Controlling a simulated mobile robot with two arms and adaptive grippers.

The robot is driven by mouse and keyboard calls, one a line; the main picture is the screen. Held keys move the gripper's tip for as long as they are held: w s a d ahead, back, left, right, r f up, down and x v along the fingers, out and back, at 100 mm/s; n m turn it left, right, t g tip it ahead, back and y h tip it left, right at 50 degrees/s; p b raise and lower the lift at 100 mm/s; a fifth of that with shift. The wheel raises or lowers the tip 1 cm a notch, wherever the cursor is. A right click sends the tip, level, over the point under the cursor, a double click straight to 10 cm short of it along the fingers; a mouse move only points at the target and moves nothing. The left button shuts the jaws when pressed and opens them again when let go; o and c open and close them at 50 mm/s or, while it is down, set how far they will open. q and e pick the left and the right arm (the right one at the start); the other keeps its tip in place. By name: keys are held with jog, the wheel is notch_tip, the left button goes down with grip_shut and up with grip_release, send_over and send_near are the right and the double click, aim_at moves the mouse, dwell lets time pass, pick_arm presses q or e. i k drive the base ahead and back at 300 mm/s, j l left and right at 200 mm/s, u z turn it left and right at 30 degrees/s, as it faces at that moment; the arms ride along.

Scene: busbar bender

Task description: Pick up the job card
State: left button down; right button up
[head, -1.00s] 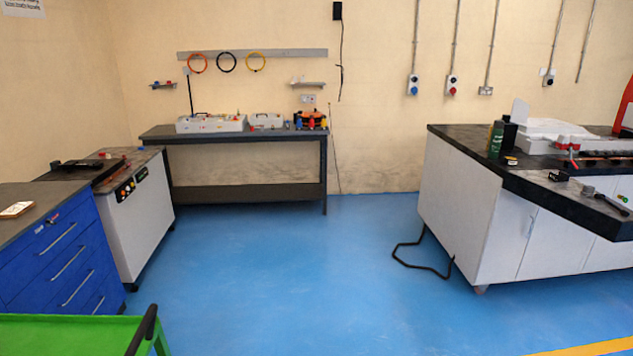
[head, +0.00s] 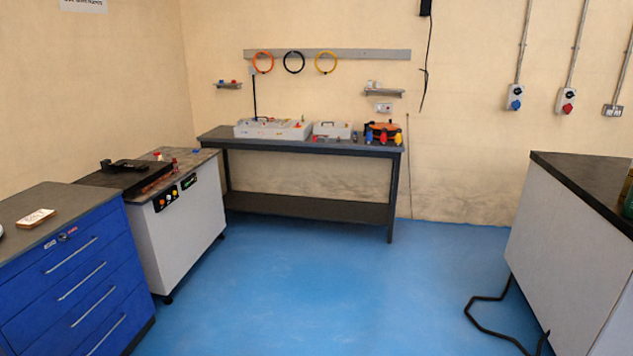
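A small flat board with a white face and brown edge (head: 36,217) lies on the dark top of the blue drawer cabinet (head: 84,282) at the left. It may be the job card, but its markings are too small to read. Neither of my grippers is in the head view.
A white machine cabinet (head: 188,236) with buttons stands beside the blue cabinet. A dark workbench (head: 308,210) stands at the back wall. A white counter (head: 558,262) and a black floor tube (head: 482,310) are at the right. Blue floor (head: 305,290) between is clear.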

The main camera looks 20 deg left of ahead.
aim_at(37, 219)
jog(key=i+u, duration=0.25)
jog(key=i, duration=0.4)
jog(key=i+u, duration=0.3)
jog(key=i, duration=0.35)
jog(key=i+l+u, duration=0.25)
jog(key=i, duration=0.4)
jog(key=i+j+u, duration=0.15)
jog(key=u, duration=0.3)
jog(key=i+u, duration=0.65)
jog(key=u, duration=0.2)
jog(key=i+u, duration=0.25)
jog(key=u, duration=0.15)
jog(key=i+l+u, duration=0.2)
jog(key=u, duration=0.25)
